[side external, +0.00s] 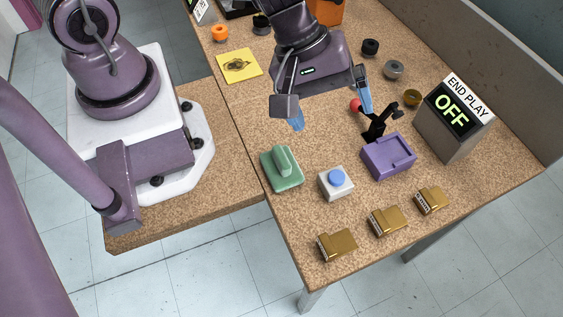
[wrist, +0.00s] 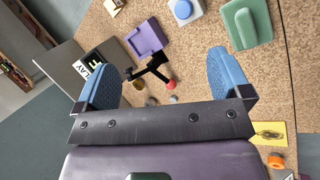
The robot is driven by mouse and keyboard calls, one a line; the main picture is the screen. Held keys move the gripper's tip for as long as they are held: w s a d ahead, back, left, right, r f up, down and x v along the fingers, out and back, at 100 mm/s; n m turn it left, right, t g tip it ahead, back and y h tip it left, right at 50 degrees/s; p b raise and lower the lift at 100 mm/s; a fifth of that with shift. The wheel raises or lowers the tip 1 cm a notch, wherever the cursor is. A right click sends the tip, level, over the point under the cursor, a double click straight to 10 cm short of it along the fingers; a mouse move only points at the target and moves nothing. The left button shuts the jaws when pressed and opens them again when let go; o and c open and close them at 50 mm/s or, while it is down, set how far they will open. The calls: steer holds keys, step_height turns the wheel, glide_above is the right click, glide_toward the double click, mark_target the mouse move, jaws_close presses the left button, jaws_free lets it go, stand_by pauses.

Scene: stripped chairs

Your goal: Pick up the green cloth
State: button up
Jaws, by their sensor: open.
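The green thing (side external: 281,168) looks like a flat pad with a raised ridge on top, more solid than a loose cloth. It lies on the speckled table near its left edge, and in the wrist view it shows at the upper right (wrist: 240,25). My gripper (side external: 331,108) is open, its blue fingers wide apart with nothing held between them. It is above the table, farther back and to the right of the green pad. In the wrist view my gripper (wrist: 161,60) has the green pad outside its fingers, beyond the right one.
A white block with a blue button (side external: 336,182) stands just right of the green pad. A purple tray (side external: 389,160), a black lever with a red ball (side external: 376,122) and an OFF display box (side external: 453,118) stand farther right. Brass blocks (side external: 387,220) line the front. A yellow note (side external: 239,66) lies behind.

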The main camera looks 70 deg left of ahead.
mark_target(282, 155)
steer(key=s+a+f+n+g+y, duration=0.3)
steer(key=s+a+f+n+y, duration=0.1)
steer(key=s+n, duration=0.2)
step_height(282, 155, down, 7)
steer(key=shift+d, duration=0.15)
steer(key=shift+w+d+f, duration=0.15)
steer(key=shift+f, duration=2.45)
steer(key=c, duration=1)
